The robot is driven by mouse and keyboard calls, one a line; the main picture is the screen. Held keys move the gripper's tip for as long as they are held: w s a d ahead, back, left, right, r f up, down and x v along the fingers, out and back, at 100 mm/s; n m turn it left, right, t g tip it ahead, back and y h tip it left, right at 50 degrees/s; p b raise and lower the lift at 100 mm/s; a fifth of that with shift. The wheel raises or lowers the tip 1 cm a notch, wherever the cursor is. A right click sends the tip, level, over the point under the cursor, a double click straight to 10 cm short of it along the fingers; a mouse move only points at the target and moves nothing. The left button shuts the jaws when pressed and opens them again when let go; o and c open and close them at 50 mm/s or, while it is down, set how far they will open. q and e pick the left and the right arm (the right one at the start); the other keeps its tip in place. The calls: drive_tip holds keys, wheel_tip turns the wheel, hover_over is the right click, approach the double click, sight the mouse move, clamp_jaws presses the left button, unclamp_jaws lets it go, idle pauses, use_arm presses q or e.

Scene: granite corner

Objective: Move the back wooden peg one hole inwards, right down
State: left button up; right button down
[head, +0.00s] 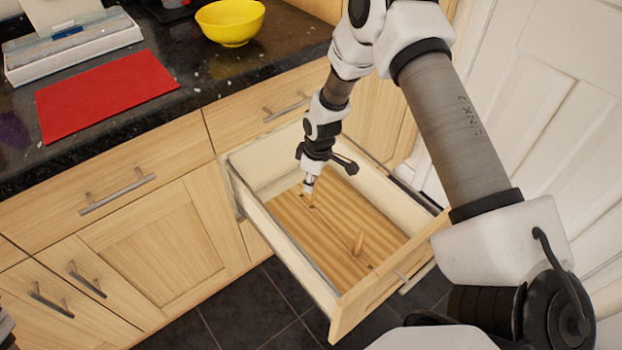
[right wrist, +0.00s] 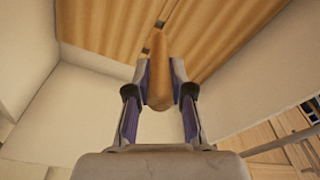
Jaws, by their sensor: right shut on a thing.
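The back wooden peg (right wrist: 158,75) is upright between the fingers of my right gripper (right wrist: 159,82), which is shut on it. In the head view, my right gripper (head: 309,184) is low over the far left part of the wooden peg board (head: 330,232) inside the open drawer. Dark holes in the board show beside and beyond the peg's far end in the right wrist view. I cannot tell whether the peg's end is in a hole or just above the board. The front wooden peg (head: 358,243) stands in the board nearer the drawer front.
The drawer's pale walls (head: 283,247) surround the board closely. The dark counter (head: 200,75) above holds a yellow bowl (head: 230,22), a red mat (head: 107,95) and a white box-like item (head: 75,48). A white door (head: 545,120) is at the right.

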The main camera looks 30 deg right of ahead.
drive_tip(key=shift+f+b, duration=0.4)
drive_tip(key=shift+f, duration=0.5)
drive_tip(key=shift+r, duration=0.1)
idle(0.7)
drive_tip(key=shift+f+b, duration=1)
drive_tip(key=shift+f, duration=0.45)
drive_tip(key=c, duration=1)
unclamp_jaws()
drive_tip(key=shift+r, duration=0.1)
drive_tip(key=shift+o, duration=0.2)
wheel_tip(320, 180, up, 12)
drive_tip(key=s, duration=0.1)
drive_tip(key=shift+s+d, duration=0.15)
drive_tip(key=shift+d, duration=0.3)
